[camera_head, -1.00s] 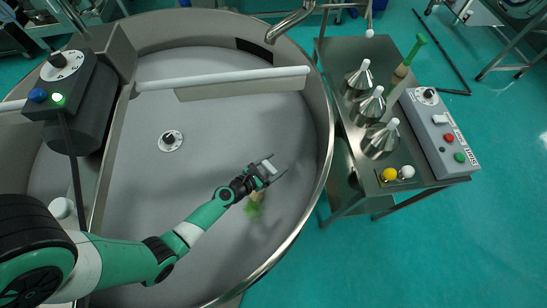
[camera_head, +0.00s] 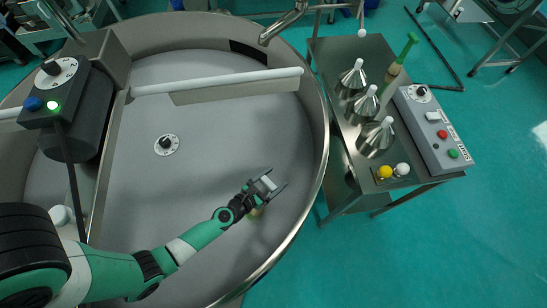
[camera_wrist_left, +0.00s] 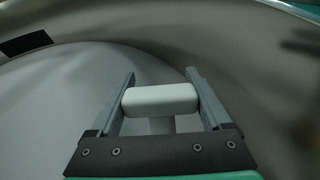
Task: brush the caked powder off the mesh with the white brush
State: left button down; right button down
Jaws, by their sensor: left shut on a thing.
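My left gripper (camera_head: 266,186) is low over the right part of the grey mesh (camera_head: 215,130). It is shut on the white brush (camera_wrist_left: 160,98), whose pale block sits between the two fingers in the left wrist view. The brush's lower end is hidden, so I cannot tell whether it touches the mesh. A small pale yellowish patch of powder (camera_head: 256,212) shows just below the gripper and is partly covered by it. My right gripper is not in view.
The round metal rim (camera_head: 321,150) curves close on the right of the gripper. A white bar (camera_head: 220,81) crosses the back of the mesh. A steel cart (camera_head: 345,185) with metal cones and a control box (camera_head: 432,130) stands outside.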

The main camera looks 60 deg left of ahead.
aim_at(271, 192)
pick_arm(q)
jog(key=d, duration=0.1)
jog(key=s+d, duration=0.1)
jog(key=d, duration=0.1)
jog(key=shift+s+p, duration=0.25)
jog(key=shift+p, duration=0.05)
jog(key=d, duration=0.1)
jog(key=s+d, duration=0.1)
jog(key=d, duration=0.1)
jog(key=shift+s+d, duration=0.25)
jog(key=shift+s, duration=0.1)
jog(key=shift+r+p, duration=0.1)
jog(key=shift+p, duration=0.2)
notch_tip(271, 192, up, 6)
jog(key=p, duration=0.5)
jog(key=shift+p, duration=0.3)
notch_tip(271, 192, up, 3)
jog(key=p, duration=0.3)
